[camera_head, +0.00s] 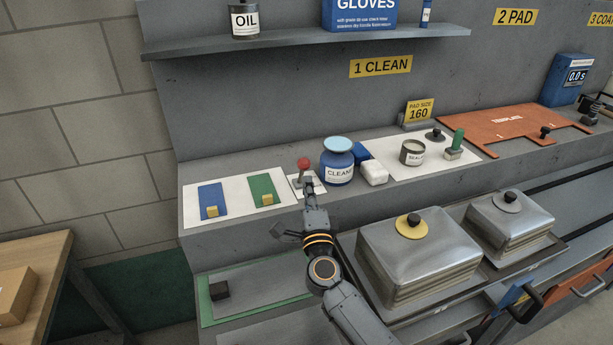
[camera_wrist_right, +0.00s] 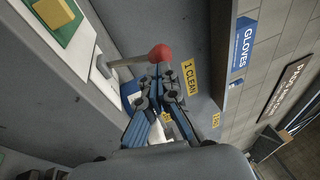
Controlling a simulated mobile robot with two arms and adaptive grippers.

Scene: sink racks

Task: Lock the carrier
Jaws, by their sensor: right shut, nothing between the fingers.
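A lever with a red ball knob (camera_head: 303,162) stands on a small white plate on the ledge, left of the blue jar. In the right wrist view the red knob (camera_wrist_right: 161,53) shows at the fingertips; I cannot tell whether they touch. My right gripper (camera_head: 308,186) is shut and empty, just in front of the lever; its fingers also show in the wrist view (camera_wrist_right: 160,76). A dark tray (camera_head: 483,293) below the ledge holds two metal lidded boxes (camera_head: 418,258) (camera_head: 508,222). I cannot tell whether this tray is the carrier. My left gripper is out of view.
A blue pad (camera_head: 211,202) and a green pad (camera_head: 263,190) lie left of the lever. A blue cleaner jar (camera_head: 338,166) and a white block (camera_head: 374,173) stand close to its right. An orange template (camera_head: 500,125) lies farther right. A wooden table (camera_head: 40,250) is at left.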

